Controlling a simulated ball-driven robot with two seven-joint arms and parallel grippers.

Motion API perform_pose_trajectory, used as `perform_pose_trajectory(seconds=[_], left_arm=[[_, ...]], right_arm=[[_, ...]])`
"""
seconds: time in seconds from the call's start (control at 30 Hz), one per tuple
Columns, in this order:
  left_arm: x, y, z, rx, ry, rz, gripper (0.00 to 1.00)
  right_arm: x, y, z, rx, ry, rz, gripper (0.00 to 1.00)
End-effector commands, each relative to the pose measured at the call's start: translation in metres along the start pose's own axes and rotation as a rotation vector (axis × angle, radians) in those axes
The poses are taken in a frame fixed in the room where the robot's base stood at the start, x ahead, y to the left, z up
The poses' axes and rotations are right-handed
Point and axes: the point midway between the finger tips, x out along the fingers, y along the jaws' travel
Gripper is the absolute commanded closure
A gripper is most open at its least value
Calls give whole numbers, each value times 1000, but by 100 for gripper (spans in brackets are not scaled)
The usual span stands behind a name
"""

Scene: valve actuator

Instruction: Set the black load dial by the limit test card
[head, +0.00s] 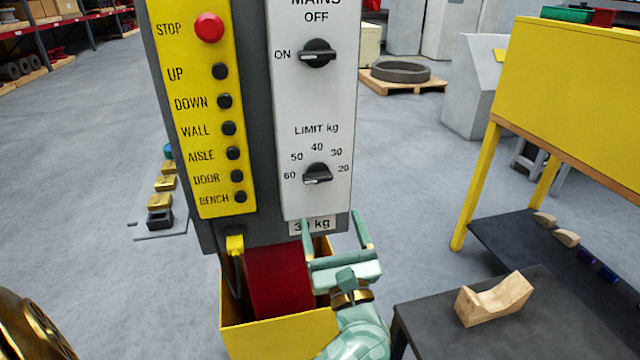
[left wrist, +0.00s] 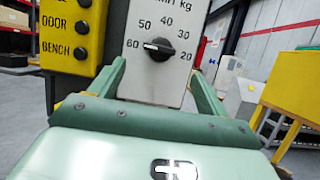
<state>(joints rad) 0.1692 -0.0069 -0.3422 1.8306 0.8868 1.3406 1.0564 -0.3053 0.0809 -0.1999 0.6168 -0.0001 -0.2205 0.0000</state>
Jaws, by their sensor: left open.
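The black load dial (head: 317,174) sits on the grey panel under "LIMIT kg", with marks 60, 50, 40, 30 and 20 around it. Its pale pointer mark lies on the left side, toward 60; the left wrist view also shows the dial (left wrist: 158,49) this way. The limit test card (head: 322,224) is below the panel. It reads "3", a partly covered digit, then "kg"; a finger of mine overlaps it. My left gripper (head: 334,223) is open and empty, its fingers pointing up below the dial, apart from it. My right gripper is not in view.
Above is the black MAINS switch (head: 318,53). On the left is a yellow strip (head: 190,130) with a red STOP button (head: 209,27) and several black buttons. A yellow box (head: 265,338) stands below. A dark bench (head: 440,318) with a wooden cradle (head: 494,298) is at right.

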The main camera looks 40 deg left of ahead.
Motion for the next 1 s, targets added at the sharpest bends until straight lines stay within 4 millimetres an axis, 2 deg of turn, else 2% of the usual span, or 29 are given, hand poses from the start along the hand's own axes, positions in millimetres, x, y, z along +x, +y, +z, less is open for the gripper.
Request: perform_pose_trajectory(seconds=[0.03, 0.2, 0.4, 0.6, 0.83, 1.0], left_arm=[[14, 0, 1, 0, -5, 2, 24], [56, 0, 1, 1, -4, 0, 24], [88, 0, 0, 4, -3, -1, 24], [100, 0, 0, 5, -1, -2, 24], [100, 0, 0, 5, -1, -2, 24], [100, 0, 0, 5, -1, -2, 68]], right_arm=[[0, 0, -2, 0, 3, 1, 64], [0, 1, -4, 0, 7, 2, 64], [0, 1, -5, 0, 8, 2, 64], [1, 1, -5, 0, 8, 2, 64], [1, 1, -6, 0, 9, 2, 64], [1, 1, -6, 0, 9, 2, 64]])
